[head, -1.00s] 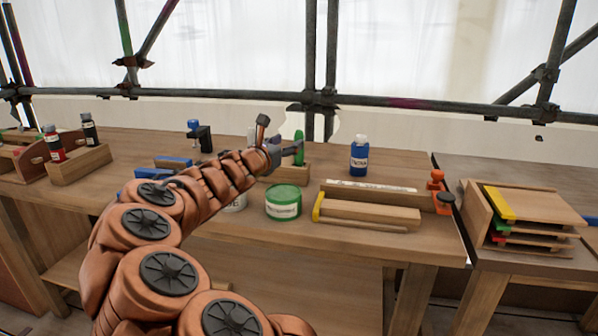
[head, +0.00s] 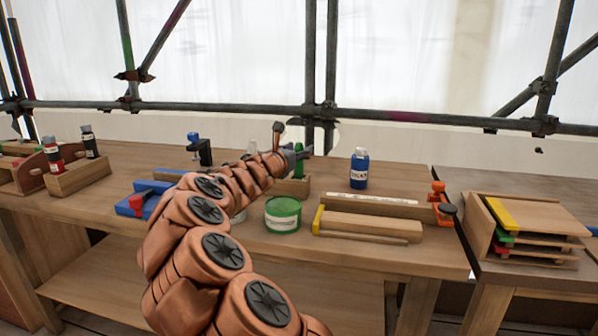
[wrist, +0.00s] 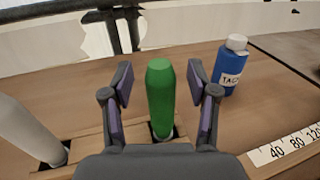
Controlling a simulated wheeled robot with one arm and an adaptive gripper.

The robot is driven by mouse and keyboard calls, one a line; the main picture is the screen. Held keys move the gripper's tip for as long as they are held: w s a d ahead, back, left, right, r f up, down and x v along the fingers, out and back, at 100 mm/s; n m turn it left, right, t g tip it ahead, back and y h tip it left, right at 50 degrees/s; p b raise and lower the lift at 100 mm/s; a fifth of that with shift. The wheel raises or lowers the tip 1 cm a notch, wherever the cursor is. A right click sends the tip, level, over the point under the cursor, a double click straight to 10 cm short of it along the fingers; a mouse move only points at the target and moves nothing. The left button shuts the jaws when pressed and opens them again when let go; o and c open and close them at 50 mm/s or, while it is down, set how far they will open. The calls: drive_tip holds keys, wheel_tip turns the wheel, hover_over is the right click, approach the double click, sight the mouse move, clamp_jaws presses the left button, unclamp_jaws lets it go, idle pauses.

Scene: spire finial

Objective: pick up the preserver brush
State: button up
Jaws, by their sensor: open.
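A green upright handle (wrist: 160,100), which I take to be the preserver brush, stands in a slot of a wooden holder (wrist: 85,149). Its lower end is hidden in the slot. In the head view the green handle (head: 298,168) shows just below my gripper (head: 300,153), partly covered by it. In the wrist view my gripper (wrist: 160,82) is open, with one finger on each side of the green handle. Gaps show between the handle and both fingers.
A pale handle (wrist: 25,130) stands in the same holder, to the left. A blue bottle (wrist: 231,68) stands to the right. A green tin (head: 283,214) sits in front of the holder, and a ruler (head: 372,196) lies to the right.

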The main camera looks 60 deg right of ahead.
drive_tip(key=shift+d, duration=0.15)
clamp_jaws()
idle(0.4)
